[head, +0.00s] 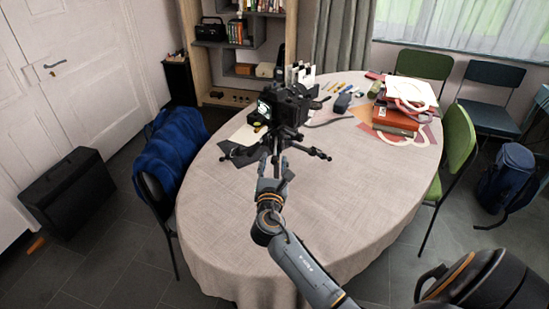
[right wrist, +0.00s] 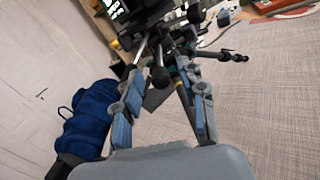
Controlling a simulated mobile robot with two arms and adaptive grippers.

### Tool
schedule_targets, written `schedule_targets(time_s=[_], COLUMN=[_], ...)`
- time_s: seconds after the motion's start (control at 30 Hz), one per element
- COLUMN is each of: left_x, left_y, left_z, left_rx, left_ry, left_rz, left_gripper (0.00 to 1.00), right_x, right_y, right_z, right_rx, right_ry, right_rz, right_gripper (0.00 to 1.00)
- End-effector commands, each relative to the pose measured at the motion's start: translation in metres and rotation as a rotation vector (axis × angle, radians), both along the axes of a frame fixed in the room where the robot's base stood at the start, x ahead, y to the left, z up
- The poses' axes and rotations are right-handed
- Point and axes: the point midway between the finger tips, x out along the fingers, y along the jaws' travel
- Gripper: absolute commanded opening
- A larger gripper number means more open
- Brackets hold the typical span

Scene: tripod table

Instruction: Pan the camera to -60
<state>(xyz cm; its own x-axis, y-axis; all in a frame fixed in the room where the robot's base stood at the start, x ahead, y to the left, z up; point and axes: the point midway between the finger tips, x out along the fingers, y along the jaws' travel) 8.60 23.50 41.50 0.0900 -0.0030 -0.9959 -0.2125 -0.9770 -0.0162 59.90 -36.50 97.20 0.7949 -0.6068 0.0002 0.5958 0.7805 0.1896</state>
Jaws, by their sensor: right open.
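The black camera (head: 287,104) sits on a small tripod (head: 310,152) on the table. Its lit screen faces toward me. My right gripper (head: 276,172) reaches in from the front, just below and in front of the camera. In the right wrist view its jaws (right wrist: 160,74) are open, on either side of a dark rounded knob (right wrist: 159,78) that looks like the end of the tripod's handle. I cannot tell whether a finger touches it. The camera body (right wrist: 150,14) is cut off at the top of that view. My left gripper is not in view.
The oval table (head: 330,220) has a beige cloth, clear at the front. Red boxes (head: 394,120) and papers lie at its back right. A chair with a blue jacket (head: 170,145) stands left, green chairs (head: 458,140) right. A black case (head: 70,190) stands on the floor.

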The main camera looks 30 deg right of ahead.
Motion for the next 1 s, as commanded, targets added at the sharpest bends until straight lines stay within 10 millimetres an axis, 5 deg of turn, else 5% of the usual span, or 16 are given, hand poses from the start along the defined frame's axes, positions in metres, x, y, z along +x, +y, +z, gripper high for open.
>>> schedule_targets(time_s=[0.47,0.67,1.0], left_x=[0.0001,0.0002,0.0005], left_y=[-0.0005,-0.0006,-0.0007], left_z=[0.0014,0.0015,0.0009], left_rx=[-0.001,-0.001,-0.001], left_ry=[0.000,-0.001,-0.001], left_rz=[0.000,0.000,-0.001], left_gripper=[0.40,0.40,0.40], right_x=[0.0127,0.0125,0.0127], right_y=[-0.0105,-0.0103,-0.0098], right_z=[-0.0002,-0.0002,-0.0005], right_rx=[0.002,0.002,0.002], right_ry=[-0.001,-0.001,0.000], right_rz=[-0.001,-0.001,-0.005], right_gripper=[0.41,0.02,0.00])
